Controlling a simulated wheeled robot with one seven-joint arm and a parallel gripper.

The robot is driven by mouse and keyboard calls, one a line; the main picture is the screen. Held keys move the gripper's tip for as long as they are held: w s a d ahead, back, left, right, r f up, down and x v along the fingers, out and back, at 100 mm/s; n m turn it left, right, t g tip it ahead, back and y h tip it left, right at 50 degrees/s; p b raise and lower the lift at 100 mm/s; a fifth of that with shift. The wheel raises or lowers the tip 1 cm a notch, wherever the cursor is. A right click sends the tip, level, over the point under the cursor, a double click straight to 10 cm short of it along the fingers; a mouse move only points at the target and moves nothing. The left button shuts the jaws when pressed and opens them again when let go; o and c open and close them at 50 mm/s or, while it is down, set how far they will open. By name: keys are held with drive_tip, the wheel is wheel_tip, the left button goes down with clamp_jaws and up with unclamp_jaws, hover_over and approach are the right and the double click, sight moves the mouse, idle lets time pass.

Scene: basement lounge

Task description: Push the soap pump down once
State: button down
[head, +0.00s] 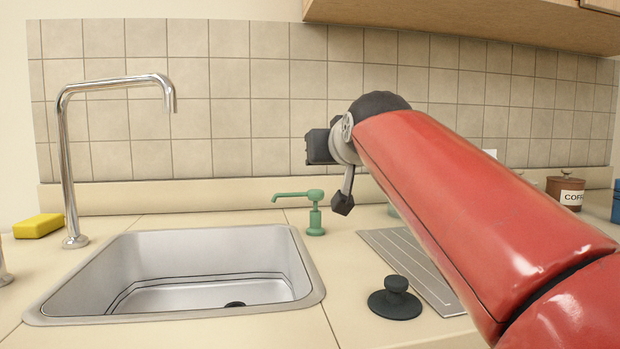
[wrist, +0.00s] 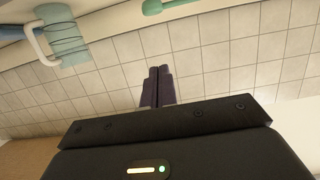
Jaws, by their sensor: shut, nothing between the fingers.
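The green soap pump (head: 315,218) stands upright on the counter behind the sink's right corner, its spout pointing left over the basin. My gripper (head: 342,204) is shut and empty, pointing down just right of the pump head, with a small gap between them in the head view. How far apart they are in depth is hard to tell. In the wrist view, which looks upside down, the closed dark fingers (wrist: 157,86) show at the centre. A green piece, seemingly the pump head and spout (wrist: 166,5), shows at the top edge, with its lower parts out of frame.
The steel sink (head: 107,263) and tall tap (head: 64,150) are left, with a yellow sponge (head: 38,226). A dark stopper (head: 395,299) and ribbed drainboard (head: 425,262) lie right. A teal cup with a pale handle (wrist: 65,42) shows in the wrist view. The tiled wall is behind.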

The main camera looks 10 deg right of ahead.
idle(0.4)
drive_tip(key=p, duration=0.2)
hover_over(299, 194)
drive_tip(key=s+d, duration=0.3)
drive_tip(key=d, duration=0.1)
wheel_tip(299, 194, down, 2)
drive_tip(key=shift+w+a+f+b, duration=0.1)
drive_tip(key=shift+w+f+b, duration=0.1)
drive_tip(key=shift+f, duration=0.55)
drive_tip(key=shift+w+d+f+b, duration=0.1)
drive_tip(key=shift+w+f+b, duration=0.1)
drive_tip(key=shift+f, duration=0.5)
drive_tip(key=shift+w+a+f+b, duration=0.1)
drive_tip(key=shift+f+b, duration=0.1)
drive_tip(key=shift+f, duration=0.55)
